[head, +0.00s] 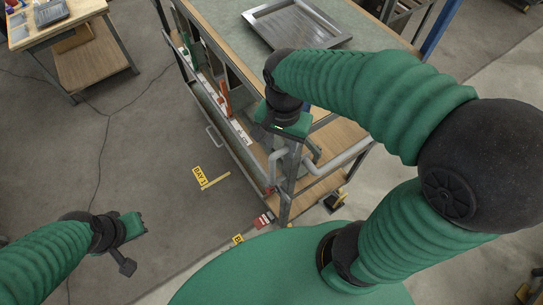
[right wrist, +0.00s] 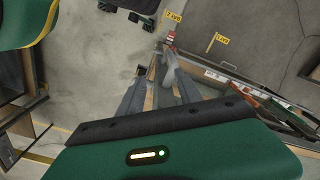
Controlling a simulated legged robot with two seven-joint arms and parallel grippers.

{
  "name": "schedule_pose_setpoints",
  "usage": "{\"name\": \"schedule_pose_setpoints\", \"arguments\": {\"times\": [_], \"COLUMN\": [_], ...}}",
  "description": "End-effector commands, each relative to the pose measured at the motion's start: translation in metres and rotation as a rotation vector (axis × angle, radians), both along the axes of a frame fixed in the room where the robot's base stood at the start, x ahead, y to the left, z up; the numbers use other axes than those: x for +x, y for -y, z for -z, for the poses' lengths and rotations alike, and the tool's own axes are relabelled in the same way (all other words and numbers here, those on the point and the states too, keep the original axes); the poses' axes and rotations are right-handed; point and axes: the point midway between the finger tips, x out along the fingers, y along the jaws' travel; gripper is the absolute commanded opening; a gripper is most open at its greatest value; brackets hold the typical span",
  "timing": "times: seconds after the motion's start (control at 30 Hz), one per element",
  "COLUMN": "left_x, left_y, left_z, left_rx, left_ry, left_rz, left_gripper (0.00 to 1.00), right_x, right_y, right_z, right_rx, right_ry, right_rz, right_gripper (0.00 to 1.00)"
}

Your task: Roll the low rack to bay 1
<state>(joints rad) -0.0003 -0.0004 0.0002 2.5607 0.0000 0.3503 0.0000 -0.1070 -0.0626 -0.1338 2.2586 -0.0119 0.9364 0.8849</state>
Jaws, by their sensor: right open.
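The rack (head: 345,125) stands right of centre in the head view, with wooden shelves, a grey frame and a pale tubular handle (head: 348,158) at its near end. A yellow BAY 1 label (head: 200,177) lies on the floor to its left. My right gripper (head: 296,160) is above the near end of the rack, by the handle and a corner post. In the right wrist view its grey jaws (right wrist: 160,85) are apart, with a pale bar of the rack between or just beyond them; contact is unclear. My left gripper (head: 134,246) hangs over bare floor, away from the rack; its jaw state is unclear.
A metal tray (head: 297,24) lies on the rack top. A second yellow bay label (head: 238,240) is partly hidden by my body. A wooden workbench (head: 75,35) stands at the far left. Floor left of the rack is open, crossed by a thin cable.

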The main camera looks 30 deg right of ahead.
Motion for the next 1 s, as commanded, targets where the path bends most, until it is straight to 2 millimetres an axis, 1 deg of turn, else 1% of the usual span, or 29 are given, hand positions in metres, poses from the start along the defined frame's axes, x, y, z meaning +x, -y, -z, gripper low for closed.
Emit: {"name": "schedule_pose_setpoints", "arguments": {"times": [0.17,0.27,0.37,0.43,0.7,0.83,0.9,1.0], "left_x": [0.000,0.000,0.000,0.000,0.000,0.000,0.000,0.000], "left_y": [0.000,0.000,0.000,0.000,0.000,0.000,0.000,0.000], "left_z": [-0.001,-0.002,-0.004,-0.004,-0.004,-0.004,-0.004,-0.004], "left_rx": [0.000,0.000,0.000,0.000,0.000,0.000,0.000,0.000], "left_ry": [0.000,0.000,0.001,0.001,0.000,0.001,0.001,0.001], "left_rz": [-0.001,-0.001,-0.001,0.000,0.000,0.000,0.000,-0.001], "left_gripper": [0.00,0.00,0.00,0.00,0.00,0.00,0.00,0.00], "right_x": [-0.001,-0.004,-0.005,-0.006,-0.003,-0.002,-0.002,-0.002], "right_y": [0.003,0.004,0.006,0.006,0.002,0.000,0.000,0.001], "right_z": [0.006,0.020,0.044,0.063,0.134,0.157,0.164,0.169], "right_rx": [0.003,0.004,0.006,0.005,0.002,0.000,0.001,0.002], "right_ry": [-0.006,-0.008,-0.011,-0.012,-0.013,-0.009,-0.007,-0.005], "right_rz": [-0.001,0.000,0.000,0.001,0.001,-0.001,0.000,0.000], "right_gripper": [0.41,0.41,0.41,0.41,0.41,0.41,0.41,0.41]}}
